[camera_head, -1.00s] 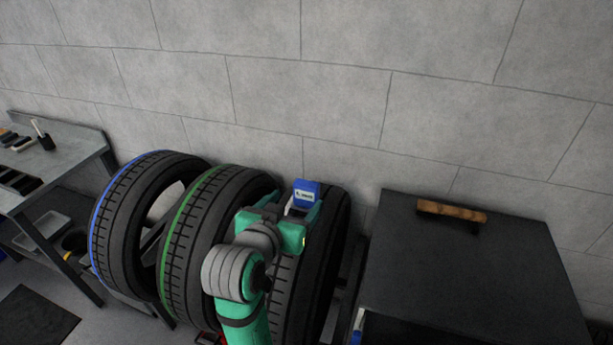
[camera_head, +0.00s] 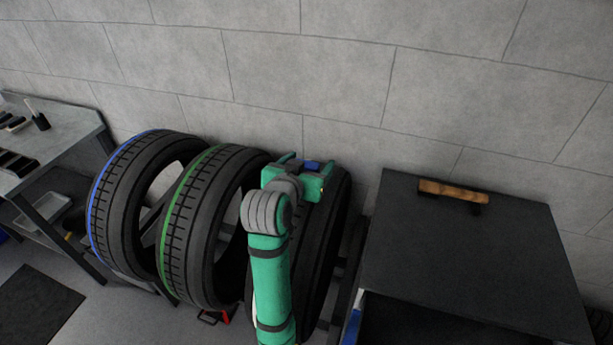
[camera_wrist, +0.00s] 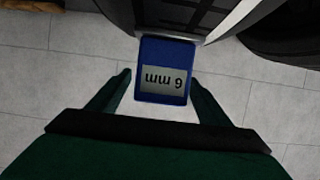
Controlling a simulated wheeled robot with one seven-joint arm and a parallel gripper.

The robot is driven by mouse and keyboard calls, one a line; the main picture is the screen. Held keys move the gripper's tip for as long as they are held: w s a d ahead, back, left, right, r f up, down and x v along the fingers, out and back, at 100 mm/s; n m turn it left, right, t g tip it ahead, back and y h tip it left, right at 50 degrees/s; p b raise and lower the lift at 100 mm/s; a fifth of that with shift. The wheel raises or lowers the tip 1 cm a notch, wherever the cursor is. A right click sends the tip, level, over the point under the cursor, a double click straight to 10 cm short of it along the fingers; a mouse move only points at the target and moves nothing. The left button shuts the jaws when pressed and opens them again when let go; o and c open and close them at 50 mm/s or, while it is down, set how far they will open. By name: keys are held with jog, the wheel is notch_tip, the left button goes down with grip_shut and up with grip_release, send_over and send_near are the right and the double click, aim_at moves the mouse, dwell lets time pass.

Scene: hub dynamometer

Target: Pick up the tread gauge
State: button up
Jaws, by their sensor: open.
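The tread gauge (camera_wrist: 166,92) is a small blue block with a grey display reading "6 mm", upside down in the wrist view. It sits at the tyre's edge in that view. In the head view only a bit of the blue gauge (camera_head: 312,164) shows behind my gripper, at the top of the rightmost tyre (camera_head: 325,235). My gripper (camera_wrist: 160,82) is open, with one green finger on either side of the gauge and a visible gap at each side. In the head view my gripper (camera_head: 305,163) is over the rightmost tyre and hides most of the gauge.
A blue-striped tyre (camera_head: 125,215) and a green-striped tyre (camera_head: 200,230) stand to the left. A dark cabinet (camera_head: 450,260) with a wooden handle (camera_head: 452,190) is at the right. A workbench (camera_head: 60,135) is at far left, and a block wall (camera_head: 330,80) stands behind.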

jog(key=shift+x, duration=0.8)
jog(key=shift+c, duration=0.6)
jog(key=c, duration=1.2)
jog(key=shift+o, duration=0.2)
